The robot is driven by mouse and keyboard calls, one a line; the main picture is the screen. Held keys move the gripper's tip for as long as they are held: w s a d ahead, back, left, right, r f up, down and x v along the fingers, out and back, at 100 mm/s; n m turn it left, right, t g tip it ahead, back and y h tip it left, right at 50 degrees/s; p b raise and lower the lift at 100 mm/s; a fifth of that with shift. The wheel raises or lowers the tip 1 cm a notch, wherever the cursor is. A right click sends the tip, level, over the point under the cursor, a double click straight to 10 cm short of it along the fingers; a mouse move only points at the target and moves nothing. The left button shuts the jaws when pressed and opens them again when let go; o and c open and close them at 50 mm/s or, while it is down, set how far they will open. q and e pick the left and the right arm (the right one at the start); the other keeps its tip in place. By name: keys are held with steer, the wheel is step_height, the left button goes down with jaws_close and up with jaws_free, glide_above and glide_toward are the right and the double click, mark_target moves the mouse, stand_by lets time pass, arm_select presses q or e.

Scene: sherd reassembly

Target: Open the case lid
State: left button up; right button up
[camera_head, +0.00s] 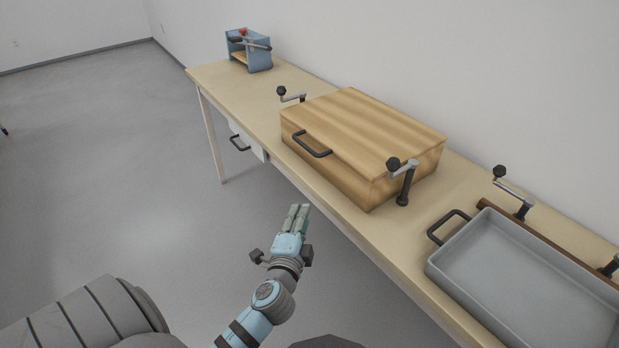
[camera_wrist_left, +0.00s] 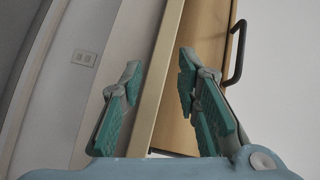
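The wooden case (camera_head: 340,165) stands on the long table with its lid (camera_head: 365,125) shut. A dark handle (camera_head: 312,144) sits on its front side near the lid's edge. My left gripper (camera_head: 299,208) is in front of the table's front edge, below and apart from the case. Its two fingers stand apart with nothing between them in the left wrist view (camera_wrist_left: 155,105). The case (camera_wrist_left: 208,60) and its dark handle (camera_wrist_left: 236,52) also show there, beyond the right finger. My right gripper is not in view.
The table (camera_head: 225,90) runs along the wall. Crank-like levers (camera_head: 403,180) stand near the case. A grey tray (camera_head: 530,285) with a dark handle lies at the right. A blue device (camera_head: 248,52) stands at the far left end. A drawer (camera_head: 243,140) hangs under the table.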

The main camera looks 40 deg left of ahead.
mark_target(306, 147)
arm_select(q)
step_height(306, 147, up, 10)
steer(key=a+t+y, duration=0.1)
steer(key=t+y, duration=0.1)
steer(key=y, duration=0.1)
steer(key=x, duration=0.4)
steer(key=b+x, duration=0.1)
steer(key=x, duration=0.8)
steer(key=shift+w+d+f, duration=0.1)
steer(key=shift+w+f, duration=0.1)
steer(key=shift+f, duration=0.1)
steer(key=shift+c, duration=0.5)
jaws_close()
